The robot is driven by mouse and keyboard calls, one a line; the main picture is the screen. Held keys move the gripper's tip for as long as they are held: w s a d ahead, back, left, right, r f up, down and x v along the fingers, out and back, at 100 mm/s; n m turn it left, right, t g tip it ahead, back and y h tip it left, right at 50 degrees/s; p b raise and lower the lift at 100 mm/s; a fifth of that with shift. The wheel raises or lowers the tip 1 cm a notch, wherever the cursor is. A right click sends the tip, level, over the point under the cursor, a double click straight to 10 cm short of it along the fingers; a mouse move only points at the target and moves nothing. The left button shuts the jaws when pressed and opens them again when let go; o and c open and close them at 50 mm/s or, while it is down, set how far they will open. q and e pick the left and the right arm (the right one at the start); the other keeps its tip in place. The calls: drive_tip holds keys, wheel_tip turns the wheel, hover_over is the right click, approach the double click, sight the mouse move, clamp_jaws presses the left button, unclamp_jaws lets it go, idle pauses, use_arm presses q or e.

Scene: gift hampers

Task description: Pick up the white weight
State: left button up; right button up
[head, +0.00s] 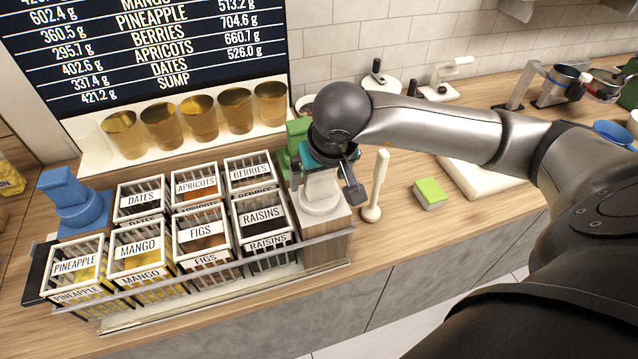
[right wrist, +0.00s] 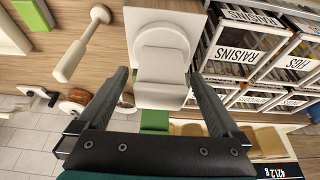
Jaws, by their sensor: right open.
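The white weight (head: 320,200) stands upright on a wooden block at the right end of the crate rack. It has a round base and a blocky top. In the right wrist view the white weight (right wrist: 162,62) lies between the two finger tips, with a gap on each side. My right gripper (head: 325,176) is open above the weight and hides part of its top; its open fingers also show in the right wrist view (right wrist: 158,76). I cannot tell whether the fingers are level with the top. My left gripper is not in view.
A green weight (head: 297,133) stands just behind the white one. The raisins crate (head: 262,217) is close on its left, and a white pestle-like tool (head: 376,188) stands on its right. A blue weight (head: 75,200) is at far left. A green-topped sponge (head: 429,193) lies on the counter.

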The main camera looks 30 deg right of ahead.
drive_tip(key=shift+f, duration=0.1)
drive_tip(key=shift+c, duration=0.2)
clamp_jaws()
idle(0.5)
drive_tip(key=shift+w, duration=0.1)
